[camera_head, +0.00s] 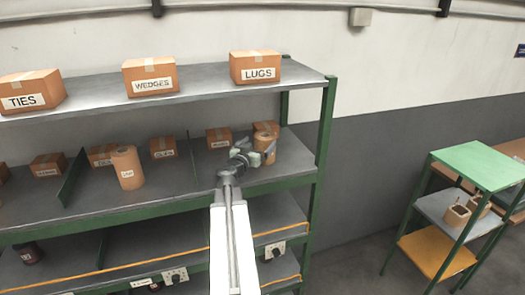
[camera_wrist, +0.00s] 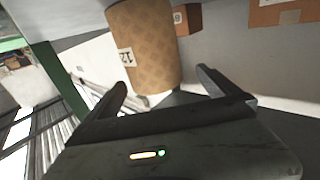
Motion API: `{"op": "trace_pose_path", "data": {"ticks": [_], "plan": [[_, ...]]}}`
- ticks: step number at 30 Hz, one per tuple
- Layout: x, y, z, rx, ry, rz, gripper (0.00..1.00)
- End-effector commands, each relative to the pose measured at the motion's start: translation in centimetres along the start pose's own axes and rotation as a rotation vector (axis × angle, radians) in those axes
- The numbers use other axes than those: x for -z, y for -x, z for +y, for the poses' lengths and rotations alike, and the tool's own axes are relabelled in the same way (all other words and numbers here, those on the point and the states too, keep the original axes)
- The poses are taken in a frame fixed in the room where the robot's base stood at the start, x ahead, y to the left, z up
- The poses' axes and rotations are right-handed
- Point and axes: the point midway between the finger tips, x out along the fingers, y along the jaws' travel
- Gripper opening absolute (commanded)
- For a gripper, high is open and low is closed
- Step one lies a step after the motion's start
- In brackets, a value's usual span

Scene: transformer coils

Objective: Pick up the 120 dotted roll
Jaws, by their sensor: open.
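The dotted roll (camera_wrist: 145,50) is a tan cylinder with a dot or diamond pattern and a white label, partly readable as "12", in the wrist view. It stands just beyond my open fingertips and is not held. In the head view the roll (camera_head: 265,141) stands on the middle shelf at the right end, partly hidden by my gripper. My gripper (camera_head: 252,158) is in front of it. In the wrist view my gripper (camera_wrist: 162,82) has its two dark fingers spread apart, with the roll ahead between them.
Small cardboard boxes (camera_head: 218,138) line the shelf's back. A green upright (camera_head: 322,140) stands at the right end. A green-topped cart (camera_head: 480,165) stands at the right.

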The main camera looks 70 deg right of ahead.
Motion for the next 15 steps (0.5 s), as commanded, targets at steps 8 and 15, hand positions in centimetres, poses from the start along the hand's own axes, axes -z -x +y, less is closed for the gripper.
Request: {"op": "trace_pose_path", "data": {"ticks": [8, 15], "plan": [[0.0, -2.6, 0.6, -0.009, -0.001, 0.0, 1.0], [0.1, -3.9, 0.9, -0.01, 0.0, 0.0, 1.0]]}}
